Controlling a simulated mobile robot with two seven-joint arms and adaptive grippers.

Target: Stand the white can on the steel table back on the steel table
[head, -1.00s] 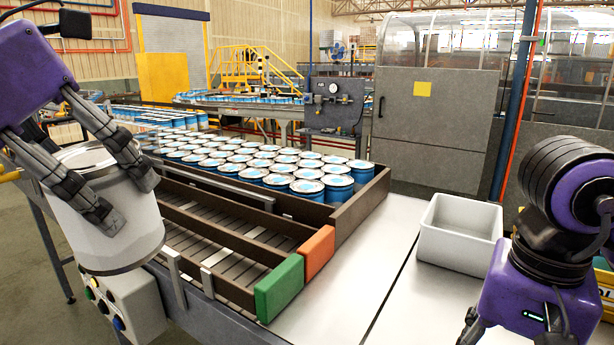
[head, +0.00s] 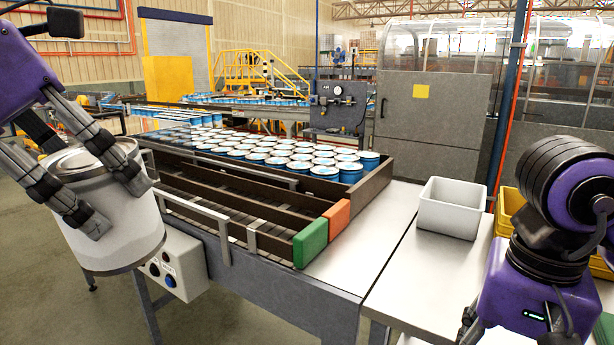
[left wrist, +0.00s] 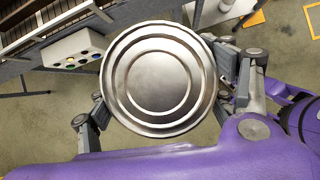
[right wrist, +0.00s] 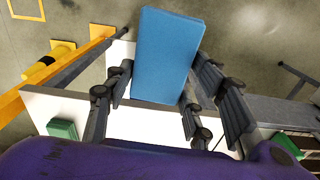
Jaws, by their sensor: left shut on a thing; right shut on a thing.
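The white can (head: 115,220) is in my left gripper (head: 105,205), which is shut on its sides. The can hangs slightly tilted in the air at the left, over the floor, apart from any table. In the left wrist view its round ringed metal end (left wrist: 158,78) fills the space between the fingers. The pale steel table (head: 415,285) is at the lower right, away from the can. My right gripper (right wrist: 155,105) is shut on a blue block (right wrist: 168,45); in the head view its fingers are mostly cut off at the bottom edge.
A roller conveyor with dark rails and several blue cans (head: 290,160) fills the middle. Green (head: 310,243) and orange (head: 337,217) end blocks close its lanes. A white bin (head: 452,210) stands on the table's far part. A button box (head: 178,265) hangs below the conveyor.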

